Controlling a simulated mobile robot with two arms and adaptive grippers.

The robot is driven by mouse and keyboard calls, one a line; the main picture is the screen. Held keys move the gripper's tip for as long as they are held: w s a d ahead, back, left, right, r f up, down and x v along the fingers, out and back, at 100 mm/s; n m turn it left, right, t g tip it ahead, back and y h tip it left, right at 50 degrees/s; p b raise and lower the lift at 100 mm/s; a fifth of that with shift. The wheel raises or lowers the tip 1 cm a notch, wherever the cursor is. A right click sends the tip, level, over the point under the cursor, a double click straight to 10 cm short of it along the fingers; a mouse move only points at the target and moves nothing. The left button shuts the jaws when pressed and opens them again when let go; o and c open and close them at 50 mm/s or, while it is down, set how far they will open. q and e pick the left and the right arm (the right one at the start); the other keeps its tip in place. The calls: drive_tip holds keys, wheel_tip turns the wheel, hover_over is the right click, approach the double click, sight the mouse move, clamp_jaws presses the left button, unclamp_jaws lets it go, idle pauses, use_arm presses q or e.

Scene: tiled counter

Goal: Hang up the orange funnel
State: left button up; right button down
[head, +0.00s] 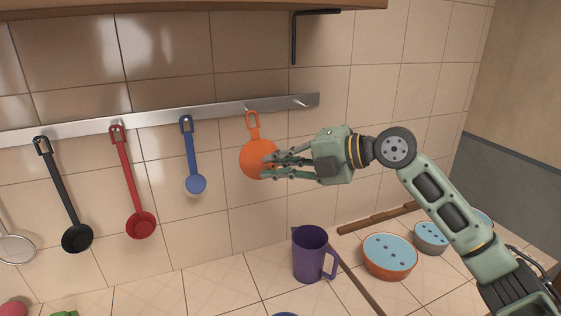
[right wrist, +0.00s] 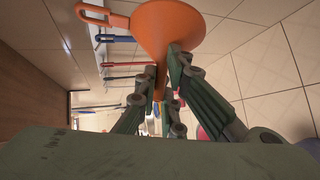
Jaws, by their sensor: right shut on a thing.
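The orange funnel (head: 254,152) is up at the wall in the head view, its handle loop at the top, just below the metal rail (head: 222,108). I cannot tell whether the loop is on a hook. My right gripper (head: 270,166) comes from the right and is shut on the funnel's lower part. In the right wrist view the funnel (right wrist: 168,30) shows between the fingers, its loop handle pointing left toward the rail. My left gripper is not in view.
A blue ladle (head: 194,183), a red ladle (head: 139,222) and a black ladle (head: 76,236) hang left of the funnel. A purple jug (head: 309,256) stands on the counter below. A black bracket (head: 294,40) is above right. Bowls (head: 389,262) stand at the right.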

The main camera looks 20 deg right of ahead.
drive_tip(key=shift+w+f+p, duration=0.1)
drive_tip(key=shift+w+p, duration=0.9)
drive_tip(key=shift+w, duration=1.3)
drive_tip(key=shift+w+f+b, duration=0.5)
drive_tip(key=shift+f+b, duration=0.1)
drive_tip(key=shift+b, duration=0.05)
drive_tip(key=shift+a+f, duration=0.1)
drive_tip(key=c, duration=1.8)
unclamp_jaws()
drive_tip(key=shift+w, duration=0.1)
drive_tip(key=v, duration=1.2)
